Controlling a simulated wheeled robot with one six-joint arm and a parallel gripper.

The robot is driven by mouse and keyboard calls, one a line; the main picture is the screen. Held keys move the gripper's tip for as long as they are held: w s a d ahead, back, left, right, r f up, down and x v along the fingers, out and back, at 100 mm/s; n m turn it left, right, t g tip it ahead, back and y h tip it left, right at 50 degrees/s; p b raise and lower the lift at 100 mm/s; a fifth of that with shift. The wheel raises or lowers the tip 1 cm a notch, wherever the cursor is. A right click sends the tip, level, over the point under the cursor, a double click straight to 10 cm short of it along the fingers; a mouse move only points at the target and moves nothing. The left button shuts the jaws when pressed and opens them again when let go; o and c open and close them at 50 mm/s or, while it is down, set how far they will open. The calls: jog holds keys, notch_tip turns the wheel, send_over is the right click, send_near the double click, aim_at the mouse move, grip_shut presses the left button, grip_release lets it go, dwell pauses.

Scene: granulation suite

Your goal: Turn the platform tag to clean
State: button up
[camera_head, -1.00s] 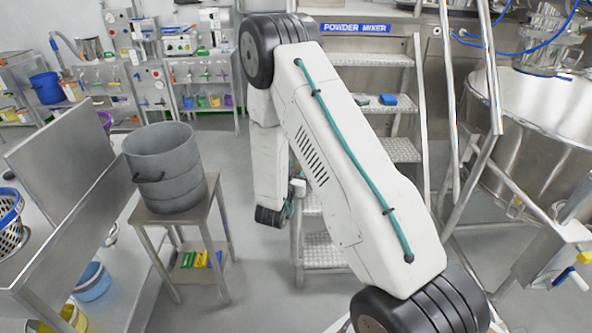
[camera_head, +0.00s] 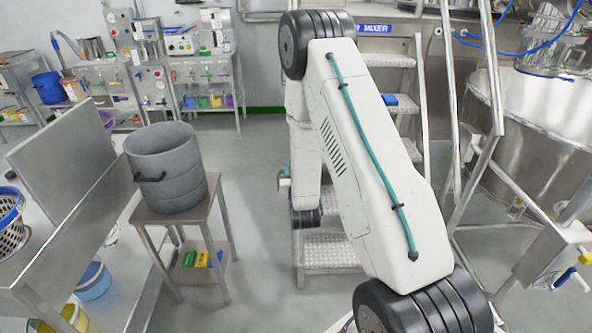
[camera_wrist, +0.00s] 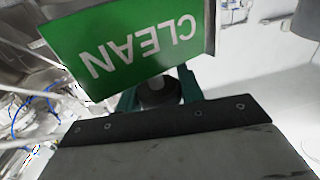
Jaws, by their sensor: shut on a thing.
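The platform tag (camera_wrist: 128,45) fills the upper left of the wrist view. Its visible face is green with white letters reading CLEAN, upside down and tilted in that picture. My gripper (camera_wrist: 158,88) shows below the tag, its teal fingers on either side of a dark round part. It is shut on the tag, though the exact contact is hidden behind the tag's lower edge. In the head view my arm covers the middle, and I cannot make out the tag there.
Metal platform steps (camera_head: 330,252) stand behind my arm, with a railing (camera_head: 447,120) to their right. A large steel mixer vessel (camera_head: 545,105) is at the right. A grey drum (camera_head: 168,165) stands on a small table at the left. Open floor lies between table and steps.

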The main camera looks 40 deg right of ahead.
jog(key=shift+a+n+t+y, duration=0.15)
jog(key=shift+n+t+y, duration=0.35)
jog(key=shift+n+y, duration=0.8)
jog(key=shift+a+n+t+y, duration=0.1)
jog(key=shift+n+t+y, duration=0.55)
jog(key=shift+y, duration=1.15)
jog(key=shift+n, duration=0.25)
jog(key=o, duration=1)
jog(key=s, duration=0.7)
jog(key=shift+s+a, duration=0.35)
jog(key=shift+a, duration=0.05)
